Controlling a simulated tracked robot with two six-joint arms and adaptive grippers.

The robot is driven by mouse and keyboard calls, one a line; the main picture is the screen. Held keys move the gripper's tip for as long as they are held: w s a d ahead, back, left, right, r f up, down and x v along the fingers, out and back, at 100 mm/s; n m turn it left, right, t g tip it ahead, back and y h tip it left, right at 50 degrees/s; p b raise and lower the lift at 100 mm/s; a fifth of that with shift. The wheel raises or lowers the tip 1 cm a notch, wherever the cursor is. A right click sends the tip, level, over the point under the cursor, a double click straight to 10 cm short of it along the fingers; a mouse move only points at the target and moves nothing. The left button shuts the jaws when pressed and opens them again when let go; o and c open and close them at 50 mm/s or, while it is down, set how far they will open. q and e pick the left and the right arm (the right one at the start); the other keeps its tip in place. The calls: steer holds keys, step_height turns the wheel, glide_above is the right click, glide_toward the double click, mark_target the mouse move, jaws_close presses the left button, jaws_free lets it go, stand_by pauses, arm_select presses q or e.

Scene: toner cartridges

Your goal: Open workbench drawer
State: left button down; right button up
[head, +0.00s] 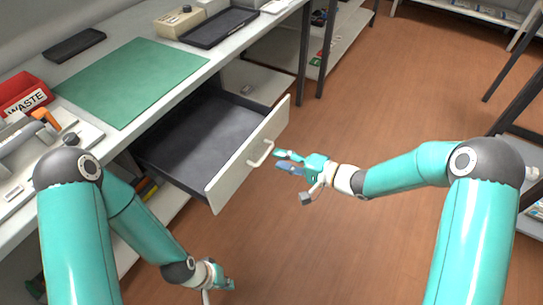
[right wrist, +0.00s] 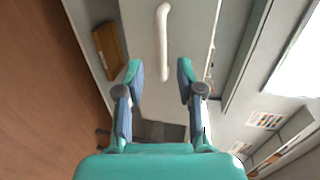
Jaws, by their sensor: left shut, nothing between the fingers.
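The workbench drawer (head: 213,135) stands pulled out from under the bench, with a dark, empty-looking inside. Its pale front panel (head: 230,178) carries a white bar handle (head: 261,153). My right gripper (head: 282,161) is just in front of the handle, apart from it. In the right wrist view its two fingers (right wrist: 158,75) are spread, with the handle (right wrist: 162,42) beyond the fingertips and nothing between them. My left gripper (head: 230,284) is low at the bottom of the head view, away from the drawer; it is shut and empty.
On the workbench lie a green mat (head: 135,80), a black tray (head: 219,27), a dark flat object (head: 75,45) and a red waste bin (head: 24,93). The wooden floor (head: 385,90) to the right is clear.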

steer(key=v, duration=0.7)
steer(key=shift+d, duration=0.2)
steer(key=shift+s, duration=0.1)
steer(key=s+f+m+g+h, duration=0.15)
steer(key=s+f+h, duration=0.25)
steer(key=s+f, duration=0.45)
steer(key=s+f+m+g+h, duration=0.15)
steer(key=s+f+h, duration=0.3)
steer(key=f, duration=0.75)
steer(key=s+d+f+n+g, duration=0.2)
steer(key=s+n+g, duration=0.3)
steer(key=s, duration=0.5)
step_height(320, 180, up, 12)
steer(key=n+p, duration=0.2)
steer(key=p, duration=1)
steer(key=shift+d+t+h+p, duration=0.15)
steer(key=shift+t+h+p, duration=0.2)
steer(key=shift+h, duration=0.1)
